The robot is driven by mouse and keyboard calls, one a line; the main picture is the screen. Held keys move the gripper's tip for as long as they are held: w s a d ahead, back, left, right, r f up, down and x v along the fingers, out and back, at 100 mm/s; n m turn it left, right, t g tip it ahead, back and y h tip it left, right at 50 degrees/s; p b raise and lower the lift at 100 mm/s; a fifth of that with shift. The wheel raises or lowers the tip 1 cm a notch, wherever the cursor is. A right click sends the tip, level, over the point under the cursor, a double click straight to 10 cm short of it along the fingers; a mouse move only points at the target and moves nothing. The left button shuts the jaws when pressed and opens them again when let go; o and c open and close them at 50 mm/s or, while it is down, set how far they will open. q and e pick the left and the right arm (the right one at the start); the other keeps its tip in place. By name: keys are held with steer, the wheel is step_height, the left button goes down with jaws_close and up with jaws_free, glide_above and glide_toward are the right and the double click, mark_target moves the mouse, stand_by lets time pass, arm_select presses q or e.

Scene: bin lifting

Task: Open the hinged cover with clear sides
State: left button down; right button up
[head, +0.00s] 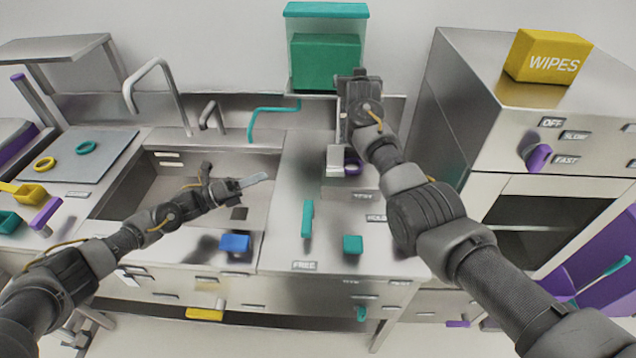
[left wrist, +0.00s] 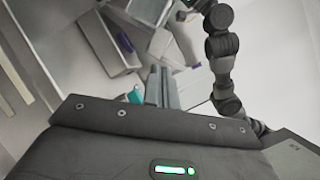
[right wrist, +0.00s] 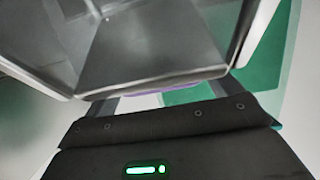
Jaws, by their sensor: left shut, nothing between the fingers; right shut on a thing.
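The hinged cover (right wrist: 150,45) fills the top of the right wrist view, with a grey panel and pale-framed, see-through sides. A purple strip (right wrist: 160,91) runs along its near edge, between the fingers. My right gripper (right wrist: 160,100) is shut on this purple edge. In the head view my right gripper (head: 352,88) is in front of the teal box, above the counter unit, and mostly hides the cover. My left gripper (head: 262,178) is shut and empty above the sink; its closed fingers also show in the left wrist view (left wrist: 161,88).
A teal box (head: 326,62) with a clear upper part stands by the back wall. A metal cabinet (head: 470,90) stands close to the right of my right arm. A blue block (head: 235,243) and a teal block (head: 352,244) lie at the counter front. Taps rise behind the sink (head: 185,200).

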steer(key=shift+f, duration=0.1)
arm_select(q)
steer(key=s+d+r+m+g+h, duration=0.1)
steer(key=d+m+g, duration=0.1)
steer(key=d, duration=0.6)
steer(key=s+d+r+m+g+h, duration=0.1)
steer(key=s+d+m+g, duration=0.1)
steer(key=d, duration=0.6)
steer(key=shift+s+d+r+m+g, duration=0.25)
steer(key=shift+r+m+g, duration=0.15)
steer(key=shift+m+g, duration=0.45)
arm_select(e)
steer(key=shift+w+a+f, duration=0.1)
steer(key=shift+w+f, duration=0.15)
steer(key=o, duration=1)
steer(key=shift+o, duration=0.5)
steer(key=shift+s+r, duration=0.25)
steer(key=shift+s, duration=0.4)
arm_select(q)
steer(key=shift+w+r, duration=0.35)
steer(key=shift+r, duration=0.4)
arm_select(e)
steer(key=v, duration=1.1)
steer(key=shift+r, duration=0.15)
